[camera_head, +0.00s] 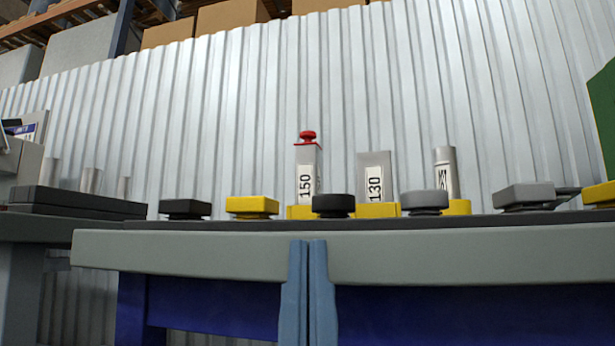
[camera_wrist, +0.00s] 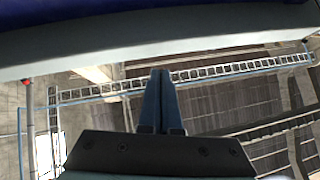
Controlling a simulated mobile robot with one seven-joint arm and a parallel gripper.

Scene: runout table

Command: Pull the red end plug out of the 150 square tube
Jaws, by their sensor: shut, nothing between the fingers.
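The 150 square tube (camera_head: 308,180) stands upright on the table, in a yellow holder (camera_head: 300,212), with a label reading 150. The red end plug (camera_head: 307,137) sits in its top, with a round knob above a flat flange. My gripper (camera_head: 307,243) is in front of the table's front edge, below the tube in the picture. Its two blue-grey fingers are together with nothing between them. In the wrist view the closed fingers (camera_wrist: 161,75) point toward the pale table edge (camera_wrist: 160,43); tube and plug do not show there.
A square tube labelled 130 (camera_head: 375,178) and a round tube (camera_head: 446,172) stand right of the 150 tube. Loose plugs line the table front: black (camera_head: 333,205), grey (camera_head: 424,201), yellow (camera_head: 251,206). The table edge (camera_head: 450,258) lies behind my fingers. A corrugated wall (camera_head: 230,110) stands behind.

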